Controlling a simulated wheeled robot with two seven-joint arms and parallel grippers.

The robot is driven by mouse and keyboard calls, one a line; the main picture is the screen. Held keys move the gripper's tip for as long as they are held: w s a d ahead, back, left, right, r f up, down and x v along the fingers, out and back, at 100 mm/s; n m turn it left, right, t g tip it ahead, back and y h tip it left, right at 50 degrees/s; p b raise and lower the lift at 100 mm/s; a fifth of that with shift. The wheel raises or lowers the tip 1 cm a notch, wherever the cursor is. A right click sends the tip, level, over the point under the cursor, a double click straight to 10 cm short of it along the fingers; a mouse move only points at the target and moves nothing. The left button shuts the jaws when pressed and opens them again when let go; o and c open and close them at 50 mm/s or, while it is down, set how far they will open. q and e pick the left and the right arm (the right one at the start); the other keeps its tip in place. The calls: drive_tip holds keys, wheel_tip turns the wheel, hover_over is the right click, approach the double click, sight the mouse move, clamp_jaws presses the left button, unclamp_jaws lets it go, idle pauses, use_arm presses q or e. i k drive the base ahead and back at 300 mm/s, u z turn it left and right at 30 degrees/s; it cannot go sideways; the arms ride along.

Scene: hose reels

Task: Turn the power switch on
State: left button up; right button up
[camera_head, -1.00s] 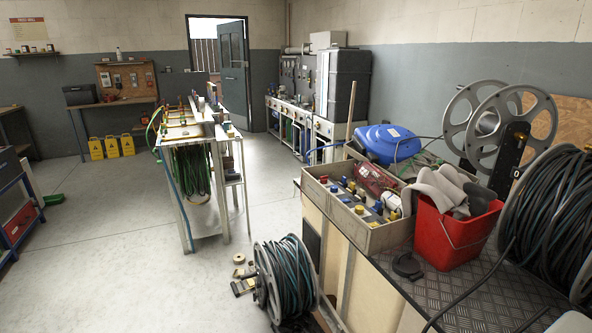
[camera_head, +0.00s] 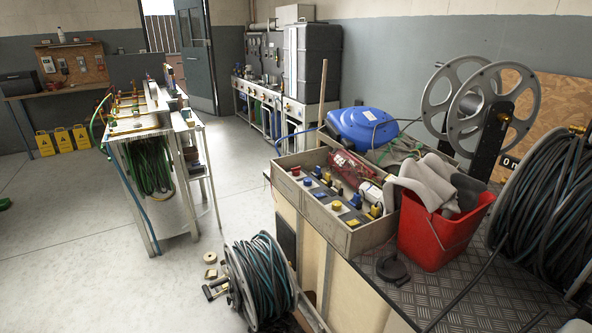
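I cannot make out a power switch for certain. A dark label with white letters reading "on" (camera_head: 510,163) shows at the right, by the wooden board (camera_head: 552,104) and partly hidden by the black reel stand (camera_head: 493,143). A brown board with small boxes (camera_head: 72,64) hangs on the far left wall; they are too small to tell whether one is a switch. Neither of my grippers is in view.
A metal-topped bench (camera_head: 455,285) at the right holds a tray of connectors (camera_head: 352,243), a red bucket (camera_head: 437,236), a blue case (camera_head: 362,128) and hose reels (camera_head: 548,205). Another reel (camera_head: 262,282) stands on the floor.

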sight(295, 171)
drive_tip(key=u, duration=1.6)
drive_tip(key=i, duration=3.2)
drive_tip(key=z, duration=4.45)
drive_tip(key=i, duration=0.3)
drive_tip(key=u, duration=0.25)
